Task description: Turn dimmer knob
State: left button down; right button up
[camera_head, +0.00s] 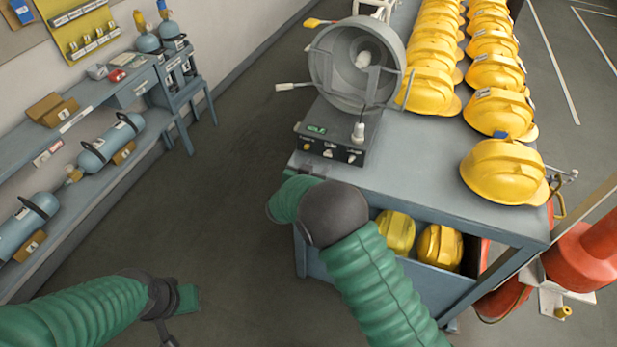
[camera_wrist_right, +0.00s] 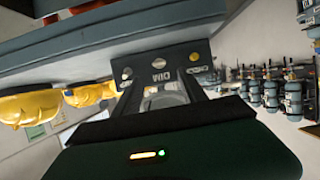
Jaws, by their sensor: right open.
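The dark control box (camera_head: 335,135) sits at the near left end of the grey cart top, below a round grey lamp housing (camera_head: 357,62). Its front has a green display and several small knobs or buttons. In the right wrist view, the panel (camera_wrist_right: 165,62) appears upside down, with a DIM label and small round controls; which one is the dimmer knob (camera_wrist_right: 194,56) is hard to tell. My right gripper (camera_head: 303,174) is open just below and in front of the box, apart from its controls. My left gripper (camera_head: 180,318) is low at the left, its jaws unclear.
Yellow helmets (camera_head: 497,105) stand in rows on the cart top (camera_head: 420,150), with more on its lower shelf. A blue-grey bench (camera_head: 105,95) with cylinders (camera_head: 107,143) is at the left. A red object (camera_head: 585,255) is at the right. Floor between is clear.

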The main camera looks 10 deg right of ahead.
jog(key=v, duration=0.7)
jog(key=shift+s+a+b, duration=0.2)
jog(key=shift+a+b, duration=0.1)
jog(key=shift+r, duration=0.1)
jog(key=s+d+n+g+y, duration=0.2)
jog(key=s+g, duration=0.1)
jog(key=s, duration=0.6)
jog(key=s+d+f+n+g+y, duration=0.1)
jog(key=s+d+n+g+y, duration=0.1)
jog(key=s, duration=0.8)
jog(key=s+d+f+n+g+y, duration=0.1)
jog(key=s+d+n+g+y, duration=0.1)
jog(key=s, duration=0.7)
jog(key=shift+s+d+n+g+y, duration=0.3)
jog(key=shift+g+y, duration=0.4)
jog(key=shift+g, duration=0.1)
jog(key=shift+d, duration=0.1)
